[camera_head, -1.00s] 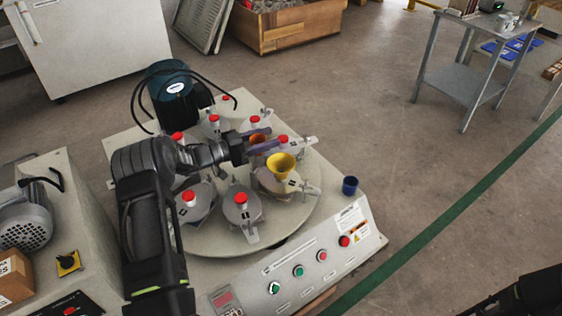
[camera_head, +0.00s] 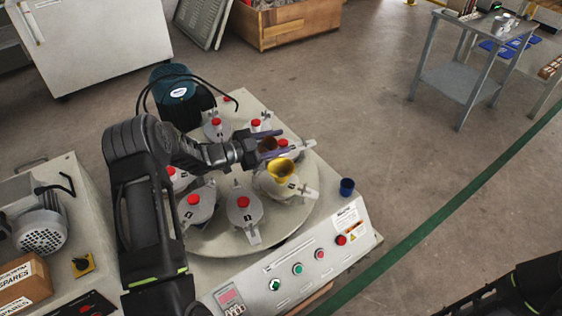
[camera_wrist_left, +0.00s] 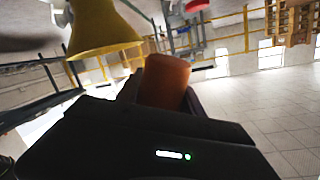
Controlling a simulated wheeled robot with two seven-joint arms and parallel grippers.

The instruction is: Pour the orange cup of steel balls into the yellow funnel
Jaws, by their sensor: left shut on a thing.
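The orange cup (camera_head: 267,144) is between the fingers of my left gripper (camera_head: 268,148), which is shut on it. In the head view it is held just behind the yellow funnel (camera_head: 281,168), and its dark reddish mouth shows. In the left wrist view the orange cup (camera_wrist_left: 166,80) stands out beyond the dark gripper (camera_wrist_left: 150,105). The yellow funnel (camera_wrist_left: 105,38) is beside it at upper left, wide rim downward in that picture. No steel balls can be made out. My right gripper is not seen; only part of a dark arm shows at the lower right.
The funnel stands on a round turntable (camera_head: 215,243) with several grey lidded pots with red knobs (camera_head: 243,202). A blue cup (camera_head: 347,187) stands on the machine's right corner. A teal motor (camera_head: 178,90) stands behind.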

